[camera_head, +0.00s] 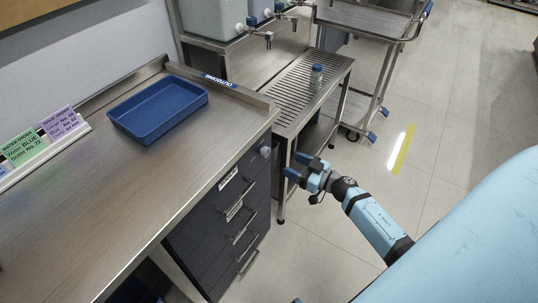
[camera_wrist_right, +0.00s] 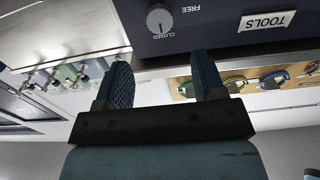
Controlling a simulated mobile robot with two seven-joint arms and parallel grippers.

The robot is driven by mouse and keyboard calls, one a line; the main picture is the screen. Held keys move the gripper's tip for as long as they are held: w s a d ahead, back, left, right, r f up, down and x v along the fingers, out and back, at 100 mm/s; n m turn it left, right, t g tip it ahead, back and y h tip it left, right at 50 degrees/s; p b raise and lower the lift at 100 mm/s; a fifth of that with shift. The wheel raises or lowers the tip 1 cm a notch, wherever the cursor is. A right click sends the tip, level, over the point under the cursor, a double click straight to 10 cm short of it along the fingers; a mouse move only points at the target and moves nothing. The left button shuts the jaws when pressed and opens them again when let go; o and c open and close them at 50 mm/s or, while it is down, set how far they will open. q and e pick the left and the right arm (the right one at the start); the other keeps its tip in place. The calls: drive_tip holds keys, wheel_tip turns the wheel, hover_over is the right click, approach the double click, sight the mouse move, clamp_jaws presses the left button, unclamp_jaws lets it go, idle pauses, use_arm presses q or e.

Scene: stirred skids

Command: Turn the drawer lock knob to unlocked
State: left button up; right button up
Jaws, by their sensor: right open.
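The lock knob (camera_head: 265,152) is a small, pale round knob at the top right of the dark drawer cabinet (camera_head: 212,222). In the right wrist view the knob (camera_wrist_right: 159,19) shows close up, between a "CLOSED" label and a "FREE" label that appear upside down. Its mark seems to point toward "CLOSED". My right gripper (camera_head: 298,168) is open and empty, a short way to the right of the knob and apart from it. In the right wrist view its two blue fingers (camera_wrist_right: 160,72) are spread, with the knob beyond the gap. My left gripper is out of view.
A steel bench (camera_head: 128,198) with a blue tray (camera_head: 147,137) stands above the drawers. Drawer handles (camera_head: 243,236) stick out below the knob.

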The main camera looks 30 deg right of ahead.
sight(268, 153)
drive_tip(key=b+x, duration=0.1)
drive_tip(key=x, duration=0.8)
drive_tip(key=shift+w+a, duration=0.1)
drive_tip(key=shift+w, duration=0.05)
drive_tip(key=c, duration=0.9)
